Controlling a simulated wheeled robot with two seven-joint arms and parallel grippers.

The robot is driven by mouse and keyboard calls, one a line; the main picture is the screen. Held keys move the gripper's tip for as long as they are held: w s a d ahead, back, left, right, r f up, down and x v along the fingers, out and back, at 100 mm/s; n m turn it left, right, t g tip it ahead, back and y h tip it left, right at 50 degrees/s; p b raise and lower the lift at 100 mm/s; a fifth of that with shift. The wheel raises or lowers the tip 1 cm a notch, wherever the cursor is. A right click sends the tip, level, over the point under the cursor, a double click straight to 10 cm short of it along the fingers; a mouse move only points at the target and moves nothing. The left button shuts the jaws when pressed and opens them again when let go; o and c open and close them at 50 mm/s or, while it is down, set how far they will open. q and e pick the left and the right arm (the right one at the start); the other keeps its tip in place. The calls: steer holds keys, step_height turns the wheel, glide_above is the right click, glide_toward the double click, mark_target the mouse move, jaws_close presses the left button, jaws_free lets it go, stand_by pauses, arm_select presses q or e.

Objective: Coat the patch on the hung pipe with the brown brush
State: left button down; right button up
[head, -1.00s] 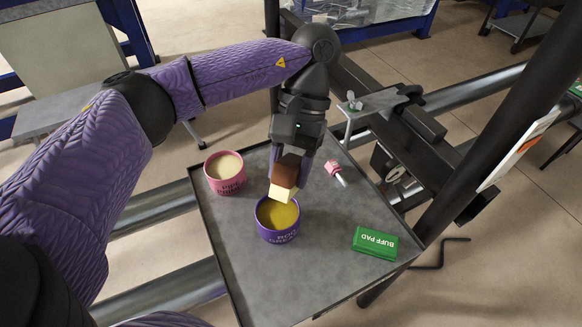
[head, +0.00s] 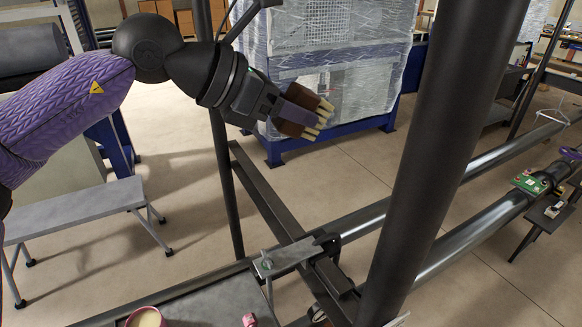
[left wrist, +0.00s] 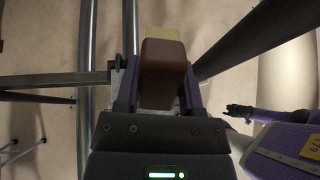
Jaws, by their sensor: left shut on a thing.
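My left gripper (head: 303,108) is shut on the brown brush (head: 290,128), raised in the air, with its cream bristles (head: 322,113) pointing right. In the left wrist view the brush (left wrist: 163,75) sits between the fingers, its pale tip at the top. Grey pipes run toward the upper right in the head view. One pipe (head: 478,232) reaches a dark fitting beside a green piece at the far right; I cannot make out a patch with certainty. The brush is well apart from the pipes. A dark gripper-like shape on a purple arm (left wrist: 240,112) shows in the left wrist view; its jaws are unclear.
A thick black post (head: 435,150) stands between the brush and the right-hand pipe stretch. A thinner post (head: 224,175) and dark beams stand below my gripper. The tray (head: 205,308) with a pink tub (head: 146,317) is at the bottom edge. A wrapped crate (head: 345,60) stands behind.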

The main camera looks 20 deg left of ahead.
arm_select(q)
steer(key=s+a+r+n+y+p, duration=0.15)
steer(key=r+n+y+p, duration=0.35)
steer(key=r, duration=0.7)
steer(key=s+r+n+t+y+p, duration=0.1)
steer(key=s+r+n+y+p, duration=0.2)
steer(key=r+n+y, duration=0.7)
steer(key=s+a+r+n+y+p, duration=0.1)
steer(key=s+r+n+y+p, duration=0.25)
steer(key=r, duration=0.95)
steer(key=w+a+f+n+y+p, duration=0.1)
steer(key=w+a+p, duration=0.1)
steer(key=w+a, duration=0.2)
steer(key=shift+w+a+f, duration=0.15)
steer(key=shift+a+f, duration=0.15)
steer(key=shift+f, duration=0.1)
steer(key=shift+x, duration=0.8)
